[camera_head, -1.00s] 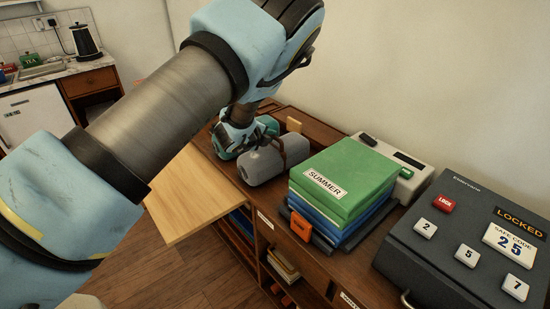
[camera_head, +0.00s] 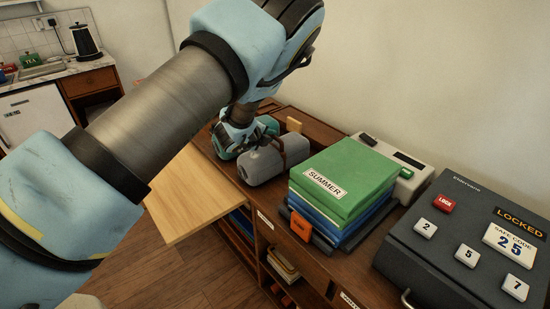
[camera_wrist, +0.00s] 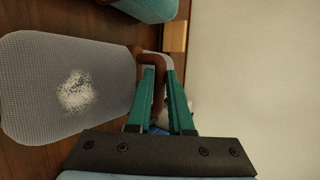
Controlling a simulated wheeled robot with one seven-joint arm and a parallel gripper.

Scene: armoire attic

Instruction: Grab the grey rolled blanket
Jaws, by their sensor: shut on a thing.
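The grey rolled blanket (camera_head: 262,165) lies on the wooden cabinet top, left of the stacked folders. A brown strap runs around it. My gripper (camera_wrist: 165,75) is shut on the strap part of the blanket. In the head view the fingertips are mostly hidden behind the blanket and my wrist. A teal roll (camera_head: 228,143) lies just behind the blanket.
Green and blue folders (camera_head: 345,180) marked SUMMER stand right of the blanket. A dark safe box (camera_head: 465,250) with buttons is farther right. A pale wooden flap (camera_head: 190,195) juts out at the left. The wall is close behind the cabinet.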

